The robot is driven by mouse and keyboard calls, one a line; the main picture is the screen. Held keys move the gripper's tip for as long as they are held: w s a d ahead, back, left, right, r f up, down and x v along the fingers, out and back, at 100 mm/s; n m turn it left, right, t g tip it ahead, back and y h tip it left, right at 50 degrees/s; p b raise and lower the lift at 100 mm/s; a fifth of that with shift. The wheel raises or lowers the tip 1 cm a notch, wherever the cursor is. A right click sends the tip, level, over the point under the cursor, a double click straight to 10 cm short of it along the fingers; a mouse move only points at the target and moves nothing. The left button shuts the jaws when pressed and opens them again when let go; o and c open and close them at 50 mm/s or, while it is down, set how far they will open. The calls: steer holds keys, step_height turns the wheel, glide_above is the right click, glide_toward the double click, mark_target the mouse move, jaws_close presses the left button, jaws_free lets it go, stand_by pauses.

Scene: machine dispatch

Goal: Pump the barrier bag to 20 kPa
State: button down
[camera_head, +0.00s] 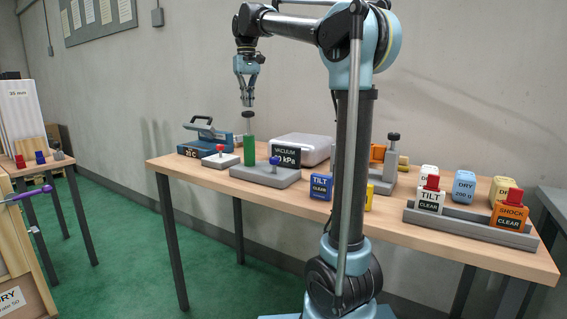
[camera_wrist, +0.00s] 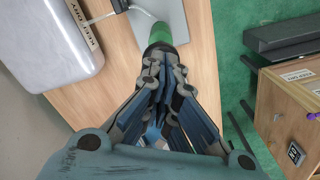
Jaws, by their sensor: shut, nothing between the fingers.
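The cylinder also shows in the wrist view (camera_wrist: 168,14). My gripper (camera_head: 247,104) is shut and empty, pointing down just above the black top; I cannot tell whether they touch. A black display (camera_head: 287,158) reads "VACUUM" and a value ending in "0 kPa"; its first part is unclear.
A blue sealer-like device (camera_head: 205,135) is at left. TILT, DRY and SHOCK blocks (camera_head: 508,215) stand at right. My arm hides part of the table's middle.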

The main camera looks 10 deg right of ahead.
steer(key=shift+r, duration=2.15)
